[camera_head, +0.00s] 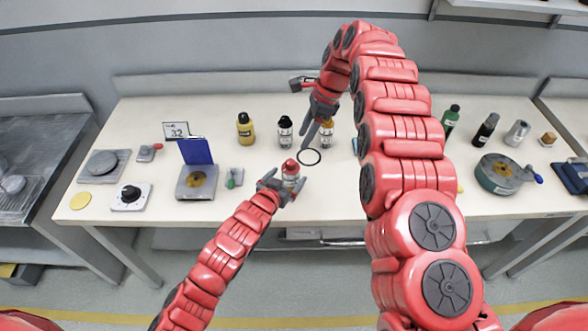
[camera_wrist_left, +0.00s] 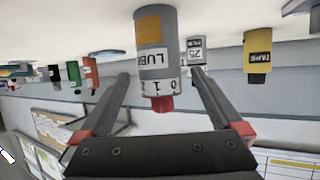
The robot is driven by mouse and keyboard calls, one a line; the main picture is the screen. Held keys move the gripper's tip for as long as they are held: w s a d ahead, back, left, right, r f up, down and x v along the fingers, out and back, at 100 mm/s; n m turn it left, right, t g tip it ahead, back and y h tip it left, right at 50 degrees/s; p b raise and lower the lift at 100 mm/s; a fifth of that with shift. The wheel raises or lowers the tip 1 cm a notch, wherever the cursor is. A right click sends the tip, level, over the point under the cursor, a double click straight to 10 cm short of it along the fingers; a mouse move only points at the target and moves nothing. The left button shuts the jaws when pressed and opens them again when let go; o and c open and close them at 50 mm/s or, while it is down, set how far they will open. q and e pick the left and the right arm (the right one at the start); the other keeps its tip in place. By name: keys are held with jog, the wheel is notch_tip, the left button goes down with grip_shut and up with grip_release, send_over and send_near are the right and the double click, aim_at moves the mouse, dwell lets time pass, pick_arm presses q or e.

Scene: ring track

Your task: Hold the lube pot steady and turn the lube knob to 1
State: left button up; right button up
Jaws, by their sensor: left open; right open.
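The lube pot (camera_head: 291,176) stands upright near the table's front middle, a grey pot with a red knob (camera_head: 290,166) on top. In the left wrist view the pot (camera_wrist_left: 154,50) appears upside down, with a LUBE label, an orange patch and a band marked 0, 1, 2. The knob (camera_wrist_left: 160,103) shows there too; its setting is unclear. My left gripper (camera_head: 283,187) is open, its fingers on either side of the pot, with gaps visible in the wrist view. My right gripper (camera_head: 316,138) is open and empty, behind and right of the pot, above the table.
A black ring (camera_head: 309,157) lies just behind the pot. A yellow bottle (camera_head: 245,129), a dark-capped bottle (camera_head: 285,131) and an orange bottle (camera_head: 327,131) stand farther back. A small green-handled device (camera_head: 235,177) sits left of the pot. My right arm hides part of the table.

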aim_at(294, 169)
pick_arm(q)
jog(key=shift+x, duration=3.15)
jog(key=shift+c, duration=0.3)
